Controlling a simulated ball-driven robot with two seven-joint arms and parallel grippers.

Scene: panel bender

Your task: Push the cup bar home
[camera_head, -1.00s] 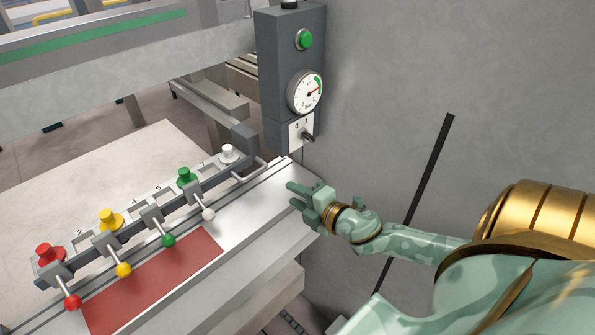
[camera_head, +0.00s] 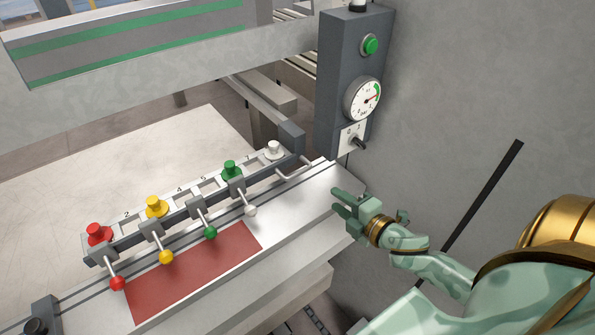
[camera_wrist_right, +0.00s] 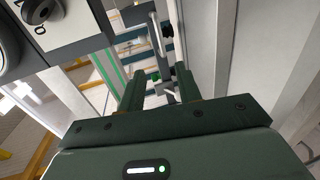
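The cup bar (camera_head: 180,218) is a long dark grey bar lying along the machine's table, with a bent metal handle (camera_head: 293,171) at its right end. A red cup (camera_head: 97,234), a yellow cup (camera_head: 156,206), a green cup (camera_head: 231,170) and a white cup (camera_head: 274,150) stand along it. Levers with coloured knobs point toward the front. My right gripper (camera_head: 340,202) is to the right of the handle, over the bright metal ledge, apart from the bar. Its two fingers also show in the right wrist view (camera_wrist_right: 158,88), spread with nothing clearly held. My left gripper is not in view.
A grey control post (camera_head: 343,75) with a green button, gauge (camera_head: 363,98) and switch (camera_head: 352,140) rises behind the handle. A red mat (camera_head: 195,275) lies in front of the bar. A large grey machine beam (camera_head: 150,80) spans the back.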

